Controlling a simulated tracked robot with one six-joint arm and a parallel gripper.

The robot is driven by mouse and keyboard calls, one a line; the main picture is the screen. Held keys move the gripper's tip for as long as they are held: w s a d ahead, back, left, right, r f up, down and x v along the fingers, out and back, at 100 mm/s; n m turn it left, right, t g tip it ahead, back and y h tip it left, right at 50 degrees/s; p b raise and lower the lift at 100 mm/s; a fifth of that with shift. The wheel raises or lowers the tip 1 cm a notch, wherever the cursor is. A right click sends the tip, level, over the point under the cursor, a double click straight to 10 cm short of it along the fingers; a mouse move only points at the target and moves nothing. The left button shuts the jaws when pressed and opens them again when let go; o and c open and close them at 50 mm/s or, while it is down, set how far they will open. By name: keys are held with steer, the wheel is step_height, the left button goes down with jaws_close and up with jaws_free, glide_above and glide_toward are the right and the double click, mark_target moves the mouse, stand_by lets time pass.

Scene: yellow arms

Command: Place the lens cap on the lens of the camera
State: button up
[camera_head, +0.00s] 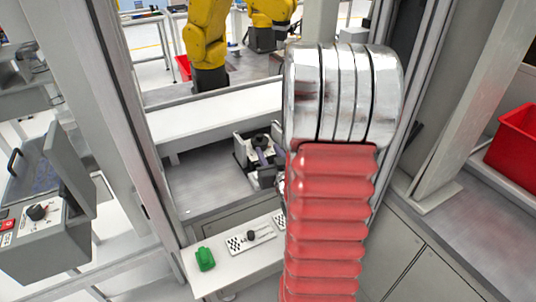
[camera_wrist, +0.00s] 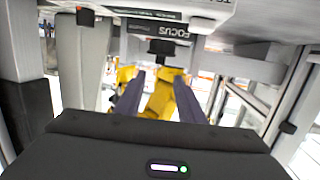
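In the wrist view my gripper (camera_wrist: 159,76) shows two dark purple fingers standing apart, with the background visible between them; it is open and empty. A black knob-like piece (camera_wrist: 162,47) shows just above and beyond the fingertips, under a grey housing (camera_wrist: 205,8) with a label reading FOCUS. I cannot tell whether this piece is the lens cap or part of the device. In the head view a small grey device with a dark round part (camera_head: 261,141) sits in the bay, partly hidden by my arm. The camera lens cannot be made out for certain.
A white shelf (camera_head: 215,280) holds a green object (camera_head: 205,258) and a perforated plate with a black round piece (camera_head: 250,235). A grey control box (camera_head: 40,250) stands at left and a red bin (camera_head: 517,140) at right. Upright frame posts flank the bay.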

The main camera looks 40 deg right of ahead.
steer(key=shift+w+a+r, duration=0.3)
steer(key=shift+w+a, duration=0.05)
steer(key=shift+a, duration=0.05)
steer(key=a+r+n+g+y, duration=0.1)
steer(key=a+r+g+y, duration=0.15)
steer(key=a, duration=0.55)
steer(key=a+r+n+g+y, duration=0.1)
steer(key=a+r+n+g, duration=0.15)
steer(key=a, duration=0.55)
steer(key=s+a+r+n+g+y, duration=0.1)
steer(key=s+a+r+g+y, duration=0.1)
steer(key=s+a, duration=0.6)
steer(key=s+a+r+n+g+y, duration=0.1)
steer(key=s+a+r+y, duration=0.1)
steer(key=s+a, duration=0.6)
steer(key=shift+s+a+r+g, duration=0.3)
steer(key=shift+a+g, duration=0.1)
steer(key=shift+a, duration=0.4)
